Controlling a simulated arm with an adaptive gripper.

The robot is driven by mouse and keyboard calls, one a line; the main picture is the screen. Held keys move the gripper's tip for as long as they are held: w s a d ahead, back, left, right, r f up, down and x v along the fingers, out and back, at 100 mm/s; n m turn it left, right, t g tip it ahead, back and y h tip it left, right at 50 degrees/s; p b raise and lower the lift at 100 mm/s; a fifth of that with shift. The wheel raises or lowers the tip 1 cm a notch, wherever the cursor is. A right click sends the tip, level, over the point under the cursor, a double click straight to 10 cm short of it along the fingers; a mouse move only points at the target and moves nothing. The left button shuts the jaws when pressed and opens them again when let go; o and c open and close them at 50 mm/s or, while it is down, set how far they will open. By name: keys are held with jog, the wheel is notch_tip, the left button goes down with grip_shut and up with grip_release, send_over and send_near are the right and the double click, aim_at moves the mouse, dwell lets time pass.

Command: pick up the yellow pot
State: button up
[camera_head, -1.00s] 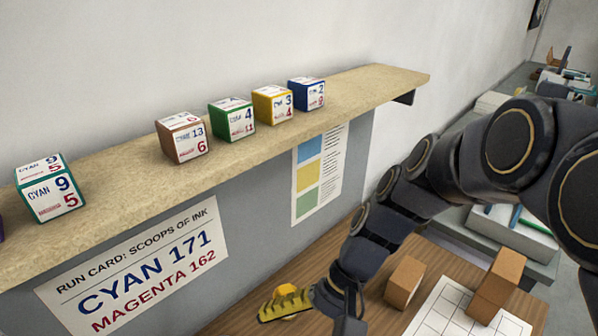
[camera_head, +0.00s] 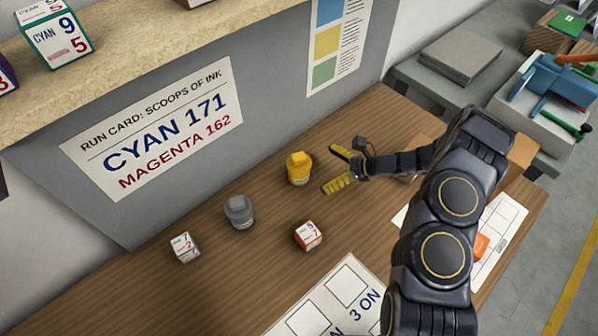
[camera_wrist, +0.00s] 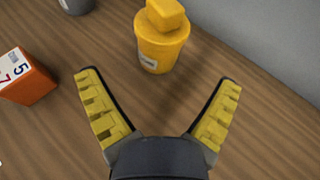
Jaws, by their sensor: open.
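The yellow pot (camera_head: 298,169) stands upright on the wooden table, below the run card on the grey panel. It has a yellow lid with a raised block and a small white label. My gripper (camera_head: 338,168) is just to its right in the head view, with yellow-padded fingers spread and nothing between them. In the wrist view the yellow pot (camera_wrist: 160,42) stands ahead of the open fingertips of my gripper (camera_wrist: 160,85), roughly centred between them and apart from both. Its far side is hidden.
A grey pot (camera_head: 239,212), an orange cube (camera_head: 308,236) and a white-faced cube (camera_head: 184,247) stand to the left and front on the table. The grey panel (camera_head: 270,110) rises behind the pot. Printed cards (camera_head: 335,300) lie at the front. Bare wood surrounds the pot.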

aim_at(309, 171)
jog(key=shift+w+a+f, duration=0.1)
jog(key=shift+a+f, duration=0.05)
jog(key=shift+f, duration=0.15)
jog(key=x, duration=0.7)
jog(key=shift+a+f, duration=0.1)
jog(key=shift+a, duration=0.05)
jog(key=c, duration=1.2)
